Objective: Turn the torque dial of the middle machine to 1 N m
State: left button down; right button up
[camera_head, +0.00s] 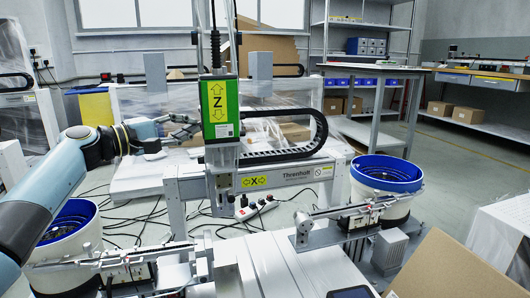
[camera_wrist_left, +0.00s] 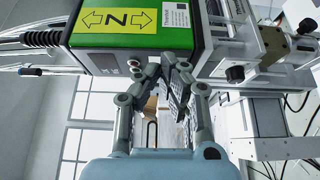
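The middle machine is a gantry with a green-faced Z unit (camera_head: 219,110) marked "Z" and a white X beam (camera_head: 305,172) behind it. Its green housing (camera_wrist_left: 135,22) also fills the top of the left wrist view. My left gripper (camera_head: 188,128) is just left of the Z unit, pointing at its side. In the left wrist view its fingers (camera_wrist_left: 165,72) are partly open, with a narrow gap and nothing seen between them. Their tips are close to the housing; I cannot tell whether they touch it. I cannot make out the torque dial or its scale. My right gripper is out of view.
Blue-rimmed bowl feeders stand at right (camera_head: 387,174) and left (camera_head: 68,222), with metal feed tracks. A black cable chain (camera_head: 285,152) lies behind the Z unit. A cardboard panel (camera_head: 450,270) fills the lower right. Cables cover the floor behind.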

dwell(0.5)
pick_arm(q)
jog(key=s+a, duration=0.2)
jog(key=a, duration=0.3)
jog(key=shift+s+a, duration=0.2)
jog(key=shift+a, duration=0.1)
